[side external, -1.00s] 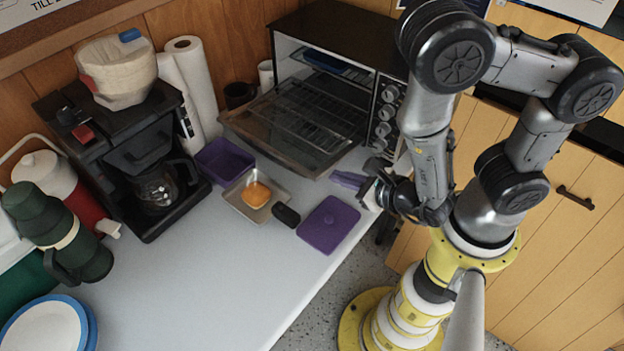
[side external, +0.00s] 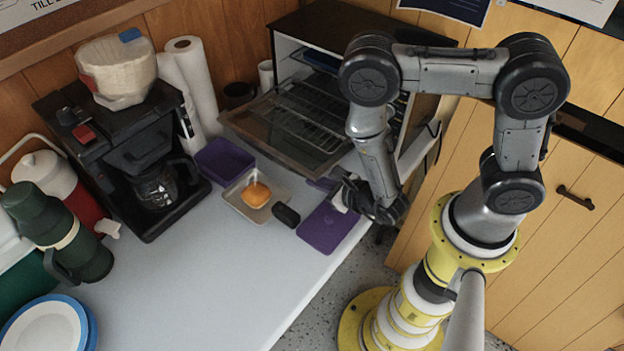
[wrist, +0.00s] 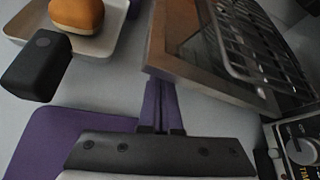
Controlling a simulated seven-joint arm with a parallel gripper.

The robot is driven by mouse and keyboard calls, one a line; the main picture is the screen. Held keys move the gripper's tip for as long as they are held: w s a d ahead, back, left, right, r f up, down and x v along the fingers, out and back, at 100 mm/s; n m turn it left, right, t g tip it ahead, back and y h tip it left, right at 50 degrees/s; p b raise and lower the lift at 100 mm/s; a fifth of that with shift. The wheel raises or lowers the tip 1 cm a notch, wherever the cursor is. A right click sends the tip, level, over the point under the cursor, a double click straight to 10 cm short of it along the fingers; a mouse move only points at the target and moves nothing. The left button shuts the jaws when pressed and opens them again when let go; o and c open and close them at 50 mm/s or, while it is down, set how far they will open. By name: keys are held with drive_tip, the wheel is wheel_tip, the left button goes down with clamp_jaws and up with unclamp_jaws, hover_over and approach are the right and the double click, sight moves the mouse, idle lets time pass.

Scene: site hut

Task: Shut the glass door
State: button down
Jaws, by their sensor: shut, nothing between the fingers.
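The toaster oven's glass door (side external: 258,122) is open, folded down and out over the white counter. In the wrist view its brown-framed edge (wrist: 205,84) is at upper right of centre. My gripper (side external: 318,183) is in front of the door's right part, low over the counter. In the wrist view its purple fingers (wrist: 160,88) are together, with nothing between them, and their tips appear close to the door's near corner. I cannot tell whether they touch it. My forearm hides part of the oven's control panel.
A purple lid (side external: 326,228) lies on the counter below my gripper. The front counter is clear.

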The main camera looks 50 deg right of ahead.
drive_tip(key=shift+x, duration=0.9)
drive_tip(key=shift+r, duration=0.85)
drive_tip(key=d+r, duration=0.1)
drive_tip(key=r, duration=0.5)
drive_tip(key=d+r, duration=0.1)
drive_tip(key=r, duration=0.2)
drive_tip(key=shift+d, duration=0.4)
drive_tip(key=shift+d+r, duration=0.4)
drive_tip(key=shift+r, duration=0.25)
drive_tip(key=shift+d+r, duration=0.45)
drive_tip(key=shift+r, duration=0.15)
drive_tip(key=shift+r, duration=0.1)
